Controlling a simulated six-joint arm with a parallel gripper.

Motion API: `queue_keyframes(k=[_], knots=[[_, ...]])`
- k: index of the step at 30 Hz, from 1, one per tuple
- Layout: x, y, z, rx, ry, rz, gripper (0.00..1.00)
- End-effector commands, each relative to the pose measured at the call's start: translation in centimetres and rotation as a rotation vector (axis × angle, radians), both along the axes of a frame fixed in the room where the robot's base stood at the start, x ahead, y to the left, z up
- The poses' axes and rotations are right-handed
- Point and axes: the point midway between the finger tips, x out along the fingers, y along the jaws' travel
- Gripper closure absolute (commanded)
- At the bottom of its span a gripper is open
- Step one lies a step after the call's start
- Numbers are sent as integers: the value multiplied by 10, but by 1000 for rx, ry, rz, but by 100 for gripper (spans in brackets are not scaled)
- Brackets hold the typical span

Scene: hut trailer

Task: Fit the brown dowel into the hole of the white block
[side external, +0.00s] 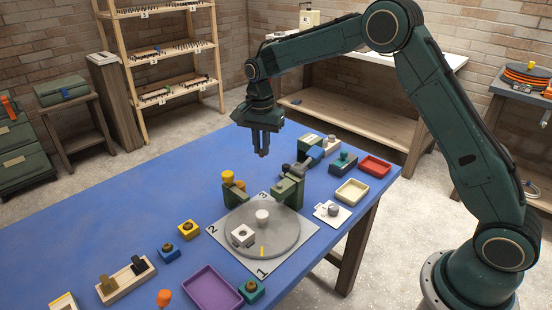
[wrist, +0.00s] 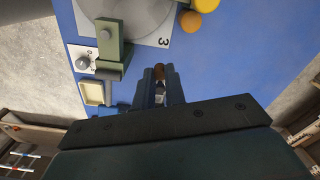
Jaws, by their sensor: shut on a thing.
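My gripper (side external: 262,152) hangs over the blue table, pointing down, behind the turntable and well above the table top. It is shut on the brown dowel (wrist: 159,72), whose brown end shows between the fingers in the wrist view. In the side view the fingers mostly hide the dowel. The white block (side external: 242,237) sits on the front left part of the round grey turntable (side external: 280,240), with a dark hole in its top. The gripper is apart from the block. The block is not seen in the wrist view.
A green clamp-like fixture (side external: 290,188) stands at the turntable's back edge, beside yellow-topped parts (side external: 229,178). A white peg-like piece (side external: 262,215) stands on the turntable. Trays, including a purple one (side external: 212,288), and small blocks surround it. The table's left side is mostly clear.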

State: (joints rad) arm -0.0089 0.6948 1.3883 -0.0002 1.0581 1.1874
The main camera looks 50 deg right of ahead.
Motion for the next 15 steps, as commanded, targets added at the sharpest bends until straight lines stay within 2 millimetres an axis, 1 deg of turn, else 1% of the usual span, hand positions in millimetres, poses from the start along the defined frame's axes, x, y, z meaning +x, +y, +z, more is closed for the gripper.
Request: queue_keyframes(k=[1, 6, 9, 12, 15], knots=[[-7, 20, 0, 0, 2, 44, 100], [-31, 74, 0, 0, 1, 175, 100], [-46, 99, 0, 0, 1, 242, 100], [-59, 119, -1, 0, 1, 297, 100], [-71, 135, -1, -1, 1, 343, 100]])
